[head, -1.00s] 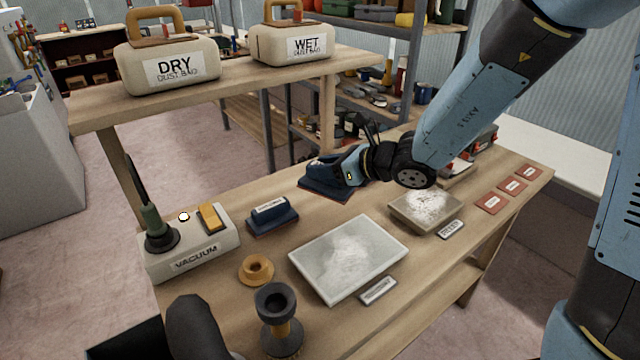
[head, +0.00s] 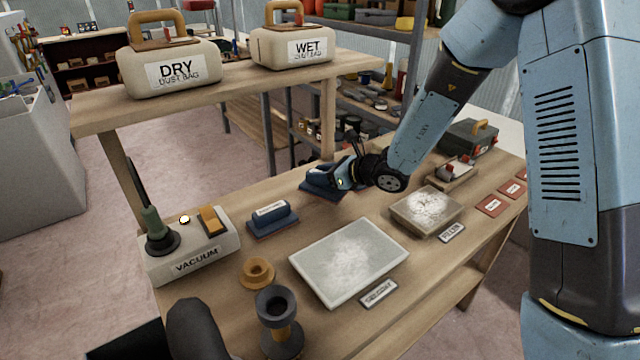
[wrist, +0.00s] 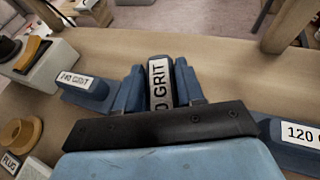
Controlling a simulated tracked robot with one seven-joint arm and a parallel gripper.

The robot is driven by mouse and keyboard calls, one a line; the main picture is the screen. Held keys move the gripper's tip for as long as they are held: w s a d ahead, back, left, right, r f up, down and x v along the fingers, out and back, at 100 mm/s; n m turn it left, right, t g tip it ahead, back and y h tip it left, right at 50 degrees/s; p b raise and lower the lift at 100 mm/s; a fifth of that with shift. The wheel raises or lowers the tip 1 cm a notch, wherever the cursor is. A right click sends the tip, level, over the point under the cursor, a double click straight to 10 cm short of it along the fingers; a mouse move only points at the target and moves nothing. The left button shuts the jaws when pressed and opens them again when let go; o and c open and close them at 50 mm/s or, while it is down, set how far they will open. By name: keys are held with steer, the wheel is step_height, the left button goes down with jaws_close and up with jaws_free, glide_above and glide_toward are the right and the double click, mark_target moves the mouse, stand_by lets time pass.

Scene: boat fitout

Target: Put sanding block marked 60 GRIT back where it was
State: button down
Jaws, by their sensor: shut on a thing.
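A blue sanding block (wrist: 157,63) is between the fingers of my gripper (wrist: 160,85) in the wrist view. Its white label reads "0 GRIT", with the start of the number hidden. In the head view my gripper (head: 330,174) is shut on this block (head: 314,188), low at the bench's back edge. I cannot tell whether the block touches the bench. Another blue block (wrist: 88,88), its GRIT number hard to read, lies to the left; it also shows in the head view (head: 272,218). A block marked 120 GRIT (wrist: 290,140) is at the right in the wrist view.
The vacuum unit (head: 190,255) stands left on the bench, with an orange ring (head: 257,273) and a dark spool-shaped piece (head: 280,318) nearby. Two dusty panels (head: 350,262) (head: 425,210) lie in front. DRY (head: 172,72) and WET (head: 293,48) dust bags sit on the raised shelf.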

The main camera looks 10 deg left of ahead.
steer(key=shift+w+a+f, duration=0.1)
steer(key=shift+w+f, duration=0.15)
steer(key=shift+f, duration=1.55)
steer(key=c, duration=0.7)
jaws_free()
